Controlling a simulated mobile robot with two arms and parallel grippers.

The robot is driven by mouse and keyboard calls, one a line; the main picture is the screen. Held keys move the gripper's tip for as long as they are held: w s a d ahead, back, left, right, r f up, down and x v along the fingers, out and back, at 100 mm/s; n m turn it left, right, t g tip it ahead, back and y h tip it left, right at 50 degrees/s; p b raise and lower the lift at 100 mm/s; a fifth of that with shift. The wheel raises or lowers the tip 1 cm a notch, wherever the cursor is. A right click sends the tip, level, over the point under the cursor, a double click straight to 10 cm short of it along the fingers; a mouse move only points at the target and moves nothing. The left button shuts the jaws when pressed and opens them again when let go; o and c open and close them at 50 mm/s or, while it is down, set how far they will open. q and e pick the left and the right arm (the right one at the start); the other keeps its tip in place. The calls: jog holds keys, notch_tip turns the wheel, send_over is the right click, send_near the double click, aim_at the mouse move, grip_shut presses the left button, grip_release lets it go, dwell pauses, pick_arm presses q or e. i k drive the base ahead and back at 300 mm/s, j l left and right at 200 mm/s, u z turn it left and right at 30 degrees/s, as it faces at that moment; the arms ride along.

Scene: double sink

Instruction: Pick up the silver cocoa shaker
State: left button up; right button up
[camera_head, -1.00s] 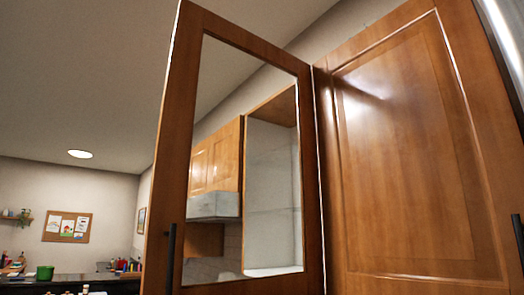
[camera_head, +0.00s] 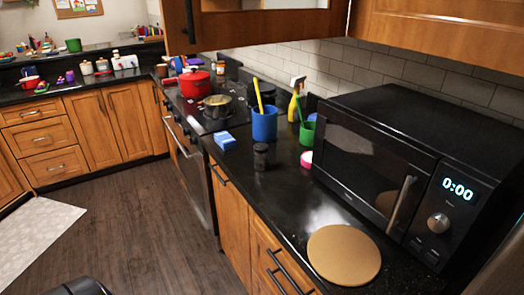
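A small dark grey, cylindrical shaker (camera_head: 261,157) with a metallic look stands upright on the black countertop (camera_head: 290,195), near its front edge. It looks like the silver cocoa shaker, though its label is too small to read. It stands in front of the blue cup and to the left of the microwave. Neither of my grippers can be made out in the head view. A dark rounded shape shows at the bottom left edge; I cannot tell what part it is.
A blue cup (camera_head: 264,125), a blue sponge block (camera_head: 223,141), a pink round item (camera_head: 306,160) and a green cup (camera_head: 309,131) stand close by. The microwave (camera_head: 390,160) fills the right side. A round tan board (camera_head: 343,254) lies in front of it. An open cabinet door hangs above.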

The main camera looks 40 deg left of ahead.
aim_at(261, 160)
jog(key=j+z, duration=0.15)
jog(key=z, duration=0.3)
jog(key=j+z, duration=0.3)
jog(key=j, duration=0.3)
jog(key=k+j+z, duration=0.15)
jog(key=j+z, duration=0.15)
jog(key=j, duration=0.3)
